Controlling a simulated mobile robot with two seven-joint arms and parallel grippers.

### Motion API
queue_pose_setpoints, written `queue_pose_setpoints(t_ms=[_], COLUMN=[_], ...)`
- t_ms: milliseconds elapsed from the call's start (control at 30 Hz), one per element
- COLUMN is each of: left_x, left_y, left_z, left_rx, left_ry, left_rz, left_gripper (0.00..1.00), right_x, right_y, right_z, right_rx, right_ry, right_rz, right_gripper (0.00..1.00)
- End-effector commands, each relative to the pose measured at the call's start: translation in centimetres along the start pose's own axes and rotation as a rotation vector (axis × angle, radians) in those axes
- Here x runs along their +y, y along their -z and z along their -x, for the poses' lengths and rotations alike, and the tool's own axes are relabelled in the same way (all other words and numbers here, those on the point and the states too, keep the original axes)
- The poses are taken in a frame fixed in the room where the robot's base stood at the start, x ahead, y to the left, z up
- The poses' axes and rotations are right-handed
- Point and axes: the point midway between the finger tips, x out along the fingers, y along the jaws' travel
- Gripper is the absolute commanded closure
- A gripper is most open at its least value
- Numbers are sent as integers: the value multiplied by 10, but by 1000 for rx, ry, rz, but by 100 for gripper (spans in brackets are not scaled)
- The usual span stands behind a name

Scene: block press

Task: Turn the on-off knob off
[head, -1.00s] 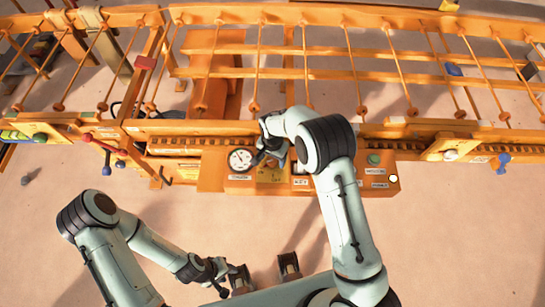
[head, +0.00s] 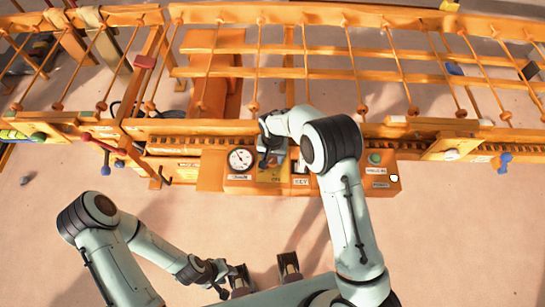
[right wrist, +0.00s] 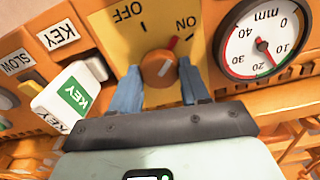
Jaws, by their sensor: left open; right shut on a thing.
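The on-off knob (right wrist: 158,68) is a round orange knob on a yellow plate marked OFF and ON in the right wrist view. A red mark beside it lies on the ON side. My right gripper (right wrist: 158,85) has its two blue fingers on either side of the knob, shut on it. In the head view my right gripper (head: 270,158) covers the knob on the orange control panel (head: 210,172). My left gripper (head: 224,280) is open and empty, low over the floor and away from the panel.
A dial gauge (right wrist: 262,38) sits close beside the knob plate. On its other side a white and green KEY tag (right wrist: 72,95) sticks out near the fingers. A green button (head: 375,159) is farther right on the panel. The floor in front is clear.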

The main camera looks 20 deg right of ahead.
Motion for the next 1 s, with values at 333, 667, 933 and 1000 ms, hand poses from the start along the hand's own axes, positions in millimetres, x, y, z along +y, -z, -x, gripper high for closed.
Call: queue_pose_setpoints(t_ms=[333, 667, 933, 1000], left_x=[-3, -5, -5, -5], left_y=[-1, -2, -2, -2], left_z=[-8, -12, -14, -14], left_rx=[-3, -5, -5, -5], left_ry=[1, 2, 2, 2], left_rz=[1, 2, 2, 2], left_gripper=[57, 57, 57, 57], right_x=[0, 0, 0, 0], right_y=[0, 0, 0, 0], right_z=[-1, 0, 0, 0], right_rx=[-1, 0, -1, -1], right_ry=[1, 1, 0, 0], right_rz=[330, 628, 809, 842], right_gripper=[85, 85, 85, 85])
